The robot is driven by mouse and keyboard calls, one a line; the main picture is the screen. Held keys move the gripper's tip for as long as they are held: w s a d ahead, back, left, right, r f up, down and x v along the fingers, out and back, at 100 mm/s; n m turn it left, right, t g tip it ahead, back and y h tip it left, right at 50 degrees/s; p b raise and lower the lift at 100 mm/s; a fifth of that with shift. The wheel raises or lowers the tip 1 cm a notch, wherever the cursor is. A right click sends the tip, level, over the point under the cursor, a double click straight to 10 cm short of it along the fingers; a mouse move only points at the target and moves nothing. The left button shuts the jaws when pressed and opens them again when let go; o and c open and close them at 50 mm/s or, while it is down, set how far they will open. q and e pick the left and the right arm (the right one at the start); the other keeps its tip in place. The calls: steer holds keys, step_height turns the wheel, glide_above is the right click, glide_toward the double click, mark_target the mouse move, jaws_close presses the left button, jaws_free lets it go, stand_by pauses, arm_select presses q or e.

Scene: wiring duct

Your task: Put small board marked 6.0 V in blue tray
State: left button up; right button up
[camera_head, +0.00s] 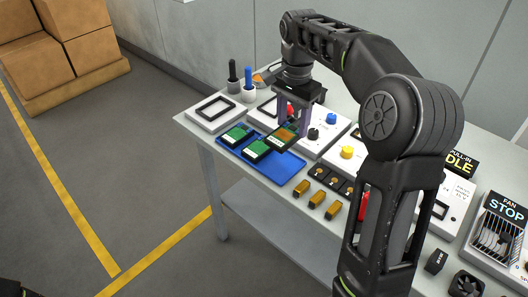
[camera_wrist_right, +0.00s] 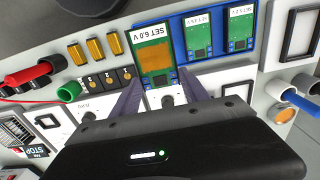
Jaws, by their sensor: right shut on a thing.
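The small board marked 6.0 V (camera_wrist_right: 154,58) is between the fingers of my right gripper (camera_wrist_right: 160,86). It has an orange panel on a green board, and its white label reads SET 6.0 V. In the head view, my right gripper (camera_head: 292,116) is shut on this board (camera_head: 283,137) over the right part of the blue tray (camera_head: 280,172). The board looks larger than its neighbours in the wrist view, so it seems raised; I cannot tell if it touches the tray. Two other green boards (camera_head: 236,134) (camera_head: 256,149) lie in the tray. My left gripper is not in view.
Several yellow-brown blocks (camera_head: 316,199) lie to the right of the tray. The tray's front strip is bare.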

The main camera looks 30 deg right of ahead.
steer(key=shift+f, duration=3.1)
steer(key=shift+f, duration=0.1)
step_height(320, 180, down, 3)
steer(key=shift+f, duration=0.25)
steer(key=shift+f, duration=0.15)
steer(key=o, duration=1.2)
steer(key=shift+o, duration=0.2)
